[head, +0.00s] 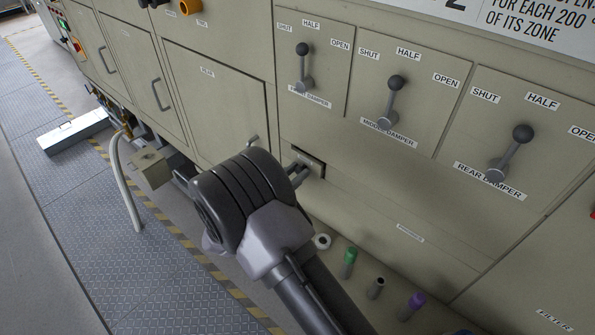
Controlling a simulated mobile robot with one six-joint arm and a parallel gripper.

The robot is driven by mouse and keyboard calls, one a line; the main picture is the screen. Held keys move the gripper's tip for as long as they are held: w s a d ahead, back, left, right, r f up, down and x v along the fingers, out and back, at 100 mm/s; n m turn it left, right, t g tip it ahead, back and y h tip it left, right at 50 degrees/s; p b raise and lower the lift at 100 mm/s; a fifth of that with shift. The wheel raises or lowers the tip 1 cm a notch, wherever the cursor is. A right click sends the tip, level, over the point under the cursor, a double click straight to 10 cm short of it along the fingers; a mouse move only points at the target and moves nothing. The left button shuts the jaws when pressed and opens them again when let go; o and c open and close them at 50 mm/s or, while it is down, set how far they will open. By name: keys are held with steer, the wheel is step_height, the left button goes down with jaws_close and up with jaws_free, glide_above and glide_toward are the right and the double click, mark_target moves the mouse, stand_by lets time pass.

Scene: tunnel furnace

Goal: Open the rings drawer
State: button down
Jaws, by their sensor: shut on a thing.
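A small drawer front (314,161) with dark edges sits in the beige furnace face, below and right of the front damper. I take it for the rings drawer; its label is too small and covered to read. My gripper (300,168) is at this front, its fingers shut on the drawer's handle. My dark wrist hides most of the fingers and the handle. I cannot tell whether the drawer stands flush or slightly out.
Three damper levers stand above: front (303,66), middle (391,98), rear (511,153). A closed panel (210,105) and a bent pale pipe (122,180) lie left. Open floor extends lower left.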

steer(key=p+v, duration=0.1)
steer(key=v, duration=1.2)
steer(key=shift+a, duration=0.1)
steer(key=c, duration=1.2)
jaws_free()
steer(key=shift+s+p, duration=0.1)
steer(key=shift+p, duration=0.2)
steer(key=p+v, duration=0.1)
steer(key=v, duration=1.6)
steer(key=shift+s+a, duration=0.1)
